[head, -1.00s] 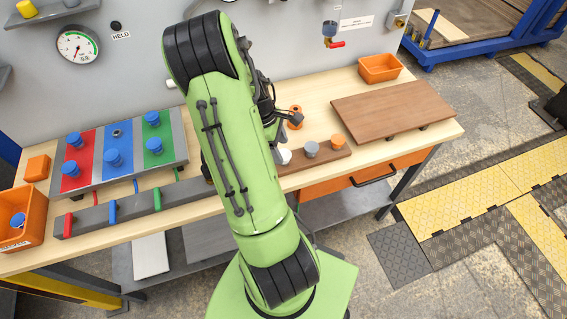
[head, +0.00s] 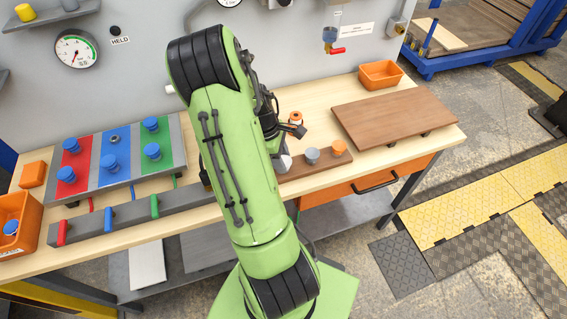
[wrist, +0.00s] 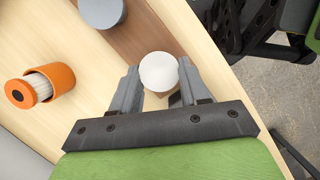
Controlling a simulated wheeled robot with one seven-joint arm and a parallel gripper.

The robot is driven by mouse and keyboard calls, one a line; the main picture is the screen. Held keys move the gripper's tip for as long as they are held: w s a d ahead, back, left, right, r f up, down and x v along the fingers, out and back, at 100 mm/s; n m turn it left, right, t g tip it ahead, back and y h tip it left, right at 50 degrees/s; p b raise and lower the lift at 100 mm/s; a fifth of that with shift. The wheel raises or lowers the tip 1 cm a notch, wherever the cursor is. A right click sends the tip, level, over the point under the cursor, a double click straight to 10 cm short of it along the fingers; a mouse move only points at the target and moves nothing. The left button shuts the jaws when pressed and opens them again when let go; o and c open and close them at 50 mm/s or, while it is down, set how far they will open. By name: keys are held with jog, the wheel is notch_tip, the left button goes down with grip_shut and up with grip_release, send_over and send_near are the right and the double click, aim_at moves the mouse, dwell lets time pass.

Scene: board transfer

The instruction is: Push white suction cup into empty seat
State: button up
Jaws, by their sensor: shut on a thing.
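A white round-topped suction cup (wrist: 158,72) is between the two fingers of my gripper (wrist: 156,88) in the wrist view; the fingers are shut on it. It also shows as a pale cup (head: 285,163) beside my arm in the head view. It is at the end of a brown wooden strip (head: 292,171). A grey cup (head: 312,156) and an orange cup (head: 339,148) stand farther along the strip. The cup's lower part is hidden, so I cannot tell how deep it sits. The seat under it is not visible. My arm hides the gripper in the head view.
An orange holder with a white ribbed part (wrist: 40,88) lies close by. A brown board (head: 395,115) and an orange bin (head: 381,73) are to the right. A striped panel with blue knobs (head: 112,160) is left. The bench's front edge is near the strip.

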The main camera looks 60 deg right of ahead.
jog(key=shift+r, duration=0.1)
jog(key=shift+r+p, duration=1.05)
jog(key=shift+r, duration=0.1)
notch_tip(320, 180, up, 5)
jog(key=p, duration=0.4)
jog(key=shift+f, duration=0.3)
